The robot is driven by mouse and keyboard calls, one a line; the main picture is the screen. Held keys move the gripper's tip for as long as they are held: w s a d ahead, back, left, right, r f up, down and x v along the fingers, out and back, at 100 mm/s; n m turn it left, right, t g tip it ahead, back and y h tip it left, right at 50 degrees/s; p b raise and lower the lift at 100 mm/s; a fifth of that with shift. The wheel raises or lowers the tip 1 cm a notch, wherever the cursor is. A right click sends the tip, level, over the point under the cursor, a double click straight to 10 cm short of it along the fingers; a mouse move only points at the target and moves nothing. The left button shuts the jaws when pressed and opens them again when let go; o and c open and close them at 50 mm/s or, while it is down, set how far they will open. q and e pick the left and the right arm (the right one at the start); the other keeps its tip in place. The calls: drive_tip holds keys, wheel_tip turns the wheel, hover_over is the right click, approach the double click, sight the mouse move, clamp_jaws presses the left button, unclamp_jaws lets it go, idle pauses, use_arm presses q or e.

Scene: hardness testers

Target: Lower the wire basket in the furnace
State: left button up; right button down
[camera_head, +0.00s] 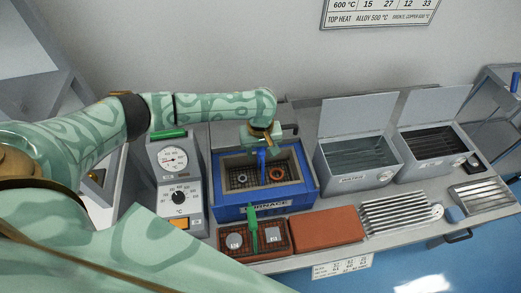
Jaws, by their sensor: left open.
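The furnace (283,196) is a blue open-topped box with a grey lining, in the middle of the bench. The wire basket (284,173) is a dark mesh inside it, holding a grey ring (241,178) and an orange ring (276,175). A blue upright piece (261,160) rises at the basket's middle. My left gripper (261,143) is open above the furnace, pointing down near the top of this piece. Whether it touches the piece is hard to tell. My right gripper is not in view.
A control box with dials (176,184) is at left. Two lidded tanks (357,160) and ribbed racks (398,214) stand to the right.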

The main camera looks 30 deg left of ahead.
use_arm(q)
wheel_tip(320, 180, up, 16)
drive_tip(key=p, duration=0.6)
drive_tip(key=shift+r+p, duration=0.2)
drive_tip(key=shift+p, duration=0.2)
drive_tip(key=shift+f, duration=0.1)
